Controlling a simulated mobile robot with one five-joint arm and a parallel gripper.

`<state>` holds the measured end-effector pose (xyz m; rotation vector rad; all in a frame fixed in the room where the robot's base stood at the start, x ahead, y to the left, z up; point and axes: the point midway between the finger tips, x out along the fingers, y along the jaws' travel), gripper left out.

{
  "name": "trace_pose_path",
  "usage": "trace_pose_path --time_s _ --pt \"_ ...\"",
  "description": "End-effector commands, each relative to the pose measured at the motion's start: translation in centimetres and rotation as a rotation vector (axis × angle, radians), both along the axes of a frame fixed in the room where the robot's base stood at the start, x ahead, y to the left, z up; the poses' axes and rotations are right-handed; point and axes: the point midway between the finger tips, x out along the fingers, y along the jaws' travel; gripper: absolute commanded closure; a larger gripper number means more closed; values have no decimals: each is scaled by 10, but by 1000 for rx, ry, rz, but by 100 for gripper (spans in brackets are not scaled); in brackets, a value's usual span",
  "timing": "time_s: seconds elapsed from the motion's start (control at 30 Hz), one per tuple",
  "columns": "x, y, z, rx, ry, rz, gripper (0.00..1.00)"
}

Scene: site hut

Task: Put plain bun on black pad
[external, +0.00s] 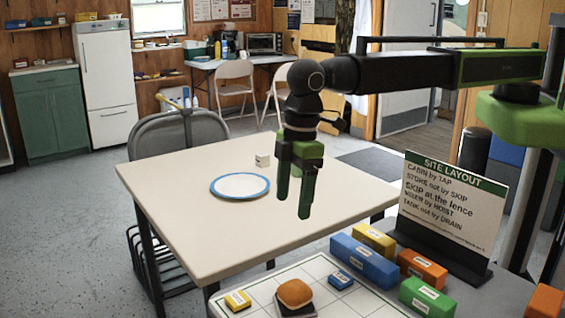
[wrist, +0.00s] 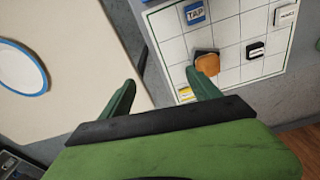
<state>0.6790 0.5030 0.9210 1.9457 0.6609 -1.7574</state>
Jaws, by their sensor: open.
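The plain bun (external: 294,292) is rounded and orange-brown, at the front of the white grid board. A black pad (external: 297,311) shows right under it, and the bun appears to rest on it. In the wrist view the bun (wrist: 208,64) is just beyond the right fingertip, with a dark edge of the pad (wrist: 203,51) beside it. My gripper (external: 295,196) is open and empty, in the air above the white table and apart from the bun. Both fingers also show in the wrist view (wrist: 160,79), with nothing between them.
The grid board (external: 262,287) holds small labelled blocks, including a yellow one (external: 238,300) and a blue one (external: 341,280). Larger coloured blocks (external: 365,260) and a sign (external: 450,205) stand to its right.

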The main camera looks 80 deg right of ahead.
Motion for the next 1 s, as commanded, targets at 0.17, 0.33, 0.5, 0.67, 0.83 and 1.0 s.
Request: trace_pose_path --time_s 0.17,0.33,0.5,0.67,0.83,1.0 --pt "-2 -223 0 -19 31 -249 28" --pt "-51 -395 0 -30 67 -480 28" --pt "-99 -483 0 -32 91 -624 28" --pt "-108 -502 0 -32 98 -658 28" --pt "-106 -501 0 -33 98 -656 28" --pt "-102 -501 2 -34 97 -648 18"
